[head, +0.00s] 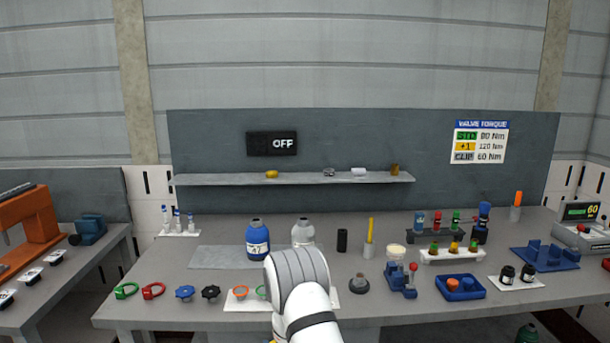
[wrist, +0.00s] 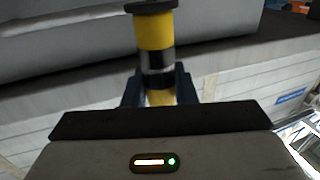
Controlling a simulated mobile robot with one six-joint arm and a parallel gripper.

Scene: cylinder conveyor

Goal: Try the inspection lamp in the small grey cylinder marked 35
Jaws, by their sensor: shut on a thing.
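My gripper (wrist: 158,88) is shut on a yellow rod with black and silver bands and a dark flange (wrist: 152,30), which looks like the inspection lamp. In the wrist view the rod stands between the two dark fingers. In the head view my white arm hides the gripper and the rod. A light grey cylinder (head: 303,230) stands upright on the bench just behind my arm; its lower part is hidden and I cannot read a mark on it. A blue cylinder (head: 257,242) with a white label that seems to read 47 stands to its left.
A black cylinder (head: 342,240) and a yellow stick in a holder (head: 369,240) stand to the right. A dark round fitting (head: 359,284) and a blue device with a red knob (head: 402,280) are nearer. A shelf (head: 230,180) runs behind. Coloured rings and knobs lie front left.

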